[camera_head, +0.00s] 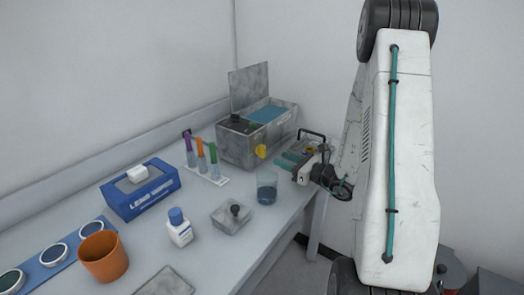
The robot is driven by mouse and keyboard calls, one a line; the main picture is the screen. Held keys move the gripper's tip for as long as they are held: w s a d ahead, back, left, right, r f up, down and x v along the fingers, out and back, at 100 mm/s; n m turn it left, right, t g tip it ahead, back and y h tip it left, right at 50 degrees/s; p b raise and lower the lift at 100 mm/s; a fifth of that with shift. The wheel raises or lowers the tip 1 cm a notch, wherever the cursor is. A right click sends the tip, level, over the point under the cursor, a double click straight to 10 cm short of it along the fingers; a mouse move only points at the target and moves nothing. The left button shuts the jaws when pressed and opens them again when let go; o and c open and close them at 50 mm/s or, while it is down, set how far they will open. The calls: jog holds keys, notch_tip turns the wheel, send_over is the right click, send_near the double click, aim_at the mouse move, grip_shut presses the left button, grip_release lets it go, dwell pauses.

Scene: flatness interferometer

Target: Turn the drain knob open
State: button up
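The drain knob (261,151) is a small yellow knob low on the front right of a grey metal water bath (238,148). The bath's lid stands raised at the back, and blue water shows inside. My gripper (283,160) is just right of the knob, with its teal fingers pointing left toward it. The two fingers look apart, with nothing between them, and a small gap shows between them and the knob. A clear beaker (267,188) with dark liquid stands below the knob.
A rack (207,175) of capped tubes stands left of the bath.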

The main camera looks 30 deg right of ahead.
aim_at(265, 153)
jog(key=x, duration=0.7)
jog(key=shift+w+a, duration=0.25)
jog(key=shift+a, duration=0.05)
jog(key=shift+c, duration=0.3)
jog(key=c, duration=0.6)
